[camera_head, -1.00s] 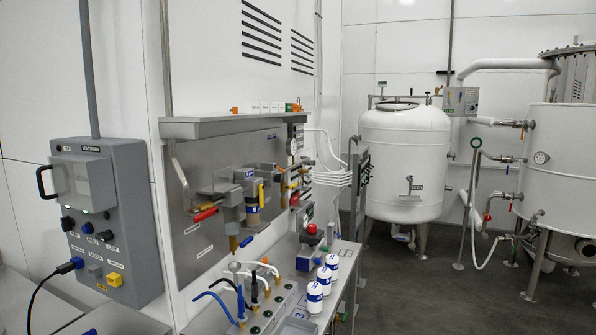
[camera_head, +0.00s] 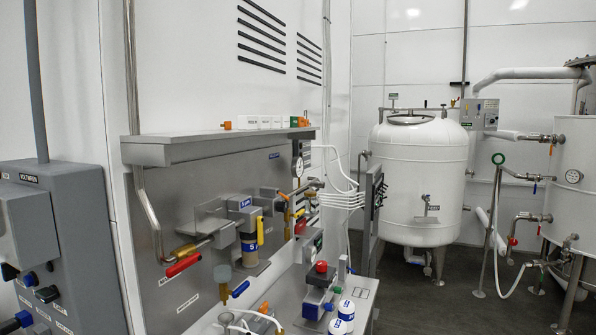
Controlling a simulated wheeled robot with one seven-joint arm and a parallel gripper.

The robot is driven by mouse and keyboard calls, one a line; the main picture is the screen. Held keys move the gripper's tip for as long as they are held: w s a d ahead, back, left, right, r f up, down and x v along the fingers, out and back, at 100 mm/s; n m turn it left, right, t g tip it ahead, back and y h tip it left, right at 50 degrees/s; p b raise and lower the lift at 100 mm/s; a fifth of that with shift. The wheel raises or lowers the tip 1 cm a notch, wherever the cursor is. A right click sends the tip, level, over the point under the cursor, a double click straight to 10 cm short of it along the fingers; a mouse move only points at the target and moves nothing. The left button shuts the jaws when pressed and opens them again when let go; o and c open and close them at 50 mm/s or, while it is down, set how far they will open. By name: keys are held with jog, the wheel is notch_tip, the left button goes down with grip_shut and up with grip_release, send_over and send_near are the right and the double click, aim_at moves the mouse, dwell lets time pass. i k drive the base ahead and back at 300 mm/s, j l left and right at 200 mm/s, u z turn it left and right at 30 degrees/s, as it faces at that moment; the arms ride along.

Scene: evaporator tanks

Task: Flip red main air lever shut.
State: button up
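A lever with a red handle (camera_head: 183,264) is on the steel panel (camera_head: 172,215), left of centre in the head view. It sits just below a brass valve body (camera_head: 187,249) on the pipe that comes down the panel's left side. The red handle lies roughly in line with the short pipe run there, its free end pointing to the lower left. A small label (camera_head: 187,303) is below it, too small to read. My gripper is not in view, and nothing covers the lever.
A grey control box (camera_head: 55,250) stands at the near left. Right of the lever are a filter unit (camera_head: 248,225), a blue-handled valve (camera_head: 240,289) and a yellow handle (camera_head: 260,231). A red knob (camera_head: 321,267) and white bottles (camera_head: 345,310) are lower right. A white tank (camera_head: 420,175) stands behind.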

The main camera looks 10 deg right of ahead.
aim_at(183, 266)
jog(key=i+u, duration=0.1)
jog(key=u, duration=0.3)
jog(key=l+u, duration=0.1)
jog(key=u, duration=0.35)
jog(key=i+l+u, duration=0.1)
jog(key=u, duration=0.3)
jog(key=i+l+u, duration=0.1)
jog(key=u, duration=0.35)
jog(key=l+u, duration=0.1)
jog(key=u, duration=0.3)
